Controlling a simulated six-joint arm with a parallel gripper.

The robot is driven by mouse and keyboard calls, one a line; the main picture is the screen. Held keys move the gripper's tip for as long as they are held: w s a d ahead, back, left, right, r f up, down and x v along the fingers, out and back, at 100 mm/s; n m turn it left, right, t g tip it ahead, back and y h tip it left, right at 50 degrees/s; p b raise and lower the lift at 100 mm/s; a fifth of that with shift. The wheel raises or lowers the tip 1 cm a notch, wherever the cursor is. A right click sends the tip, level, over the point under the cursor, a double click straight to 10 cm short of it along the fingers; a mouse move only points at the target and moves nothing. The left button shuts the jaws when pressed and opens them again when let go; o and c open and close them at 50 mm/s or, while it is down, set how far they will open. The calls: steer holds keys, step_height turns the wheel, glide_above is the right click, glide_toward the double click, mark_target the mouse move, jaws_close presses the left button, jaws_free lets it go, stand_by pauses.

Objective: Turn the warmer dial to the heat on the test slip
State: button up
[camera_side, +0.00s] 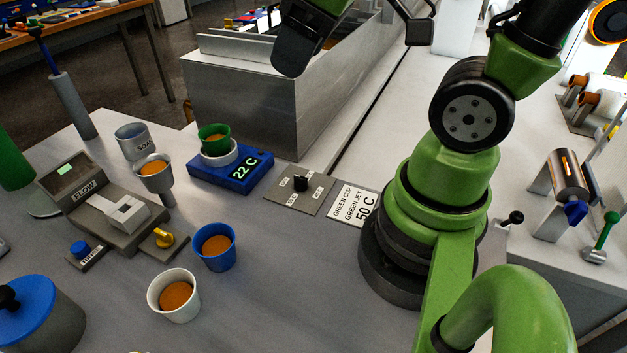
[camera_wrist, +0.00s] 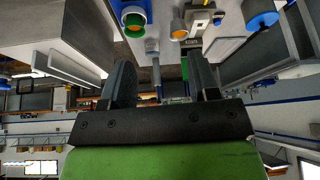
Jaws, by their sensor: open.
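The warmer (camera_side: 232,178) is a blue block whose display reads 22 C. A green cup (camera_side: 214,136) with orange-brown contents stands in its white ring. The dial (camera_side: 300,183) is a small black knob on a grey plate right of the warmer, with small labels around it that I cannot read. The test slip (camera_side: 352,207), right of the plate, reads GREEN CUP, GREEN JET, 50 C. My gripper (camera_side: 296,48) is high above the bench, well apart from the dial. In the wrist view my gripper (camera_wrist: 162,72) has its two fingers apart, with nothing held between them.
A metal-sided box (camera_side: 240,105) stands behind the warmer and dial. A grey FLOW device (camera_side: 115,210) with a yellow knob is at left. Blue (camera_side: 214,247) and white (camera_side: 174,295) cups stand in front. Bench around the slip's front edge is clear.

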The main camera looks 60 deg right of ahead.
steer(key=w+d+f+n+g, duration=0.3)
steer(key=w+d+f+n, duration=0.1)
steer(key=f+n, duration=0.4)
steer(key=n+g, duration=0.2)
steer(key=n, duration=0.6)
glide_toward(301, 177)
steer(key=shift+w+a+f+h, duration=0.15)
steer(key=shift+a+f+h, duration=0.2)
steer(key=shift+f, duration=0.2)
step_height(301, 177, down, 9)
steer(key=shift+f, duration=0.1)
steer(key=c, duration=0.9)
